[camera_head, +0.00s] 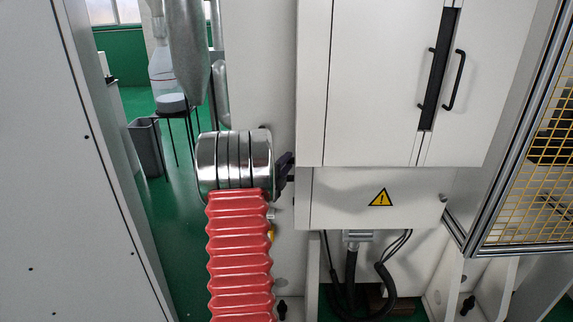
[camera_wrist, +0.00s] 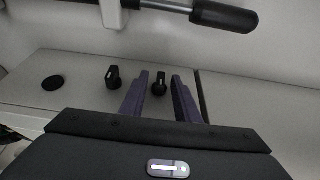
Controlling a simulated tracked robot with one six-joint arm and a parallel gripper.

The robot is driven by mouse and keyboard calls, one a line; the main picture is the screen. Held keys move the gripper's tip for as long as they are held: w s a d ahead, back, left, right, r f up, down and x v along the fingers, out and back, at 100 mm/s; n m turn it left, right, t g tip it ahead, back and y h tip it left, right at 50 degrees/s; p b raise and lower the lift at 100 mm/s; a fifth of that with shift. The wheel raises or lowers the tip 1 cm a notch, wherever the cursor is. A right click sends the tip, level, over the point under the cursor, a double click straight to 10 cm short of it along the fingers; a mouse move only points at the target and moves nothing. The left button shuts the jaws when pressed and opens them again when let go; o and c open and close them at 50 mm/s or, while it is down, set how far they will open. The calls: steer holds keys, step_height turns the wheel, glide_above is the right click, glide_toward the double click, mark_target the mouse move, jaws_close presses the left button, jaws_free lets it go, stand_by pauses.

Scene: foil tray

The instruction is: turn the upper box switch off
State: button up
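In the wrist view, a grey panel carries two black rotary switches, one at the left (camera_wrist: 113,76) and one at the right (camera_wrist: 159,83). I cannot tell from the view which is the upper box switch. My gripper (camera_wrist: 160,75) is open, its two dark purple fingers spread apart. The right switch shows in the gap between the fingers, the left switch outside the left finger. I cannot tell whether a finger touches the right switch. The switches do not show clearly in the head view.
A round black disc (camera_wrist: 51,83) sits left on the panel. A black-gripped bar (camera_wrist: 224,16) runs above. In the head view, a white cabinet (camera_head: 372,75) with black handles stands at the right, with a yellow mesh guard (camera_head: 550,165) beside it. Cables (camera_head: 385,275) hang below.

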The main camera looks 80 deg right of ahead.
steer(key=shift+c, duration=0.4)
jaws_close()
steer(key=shift+d, duration=0.15)
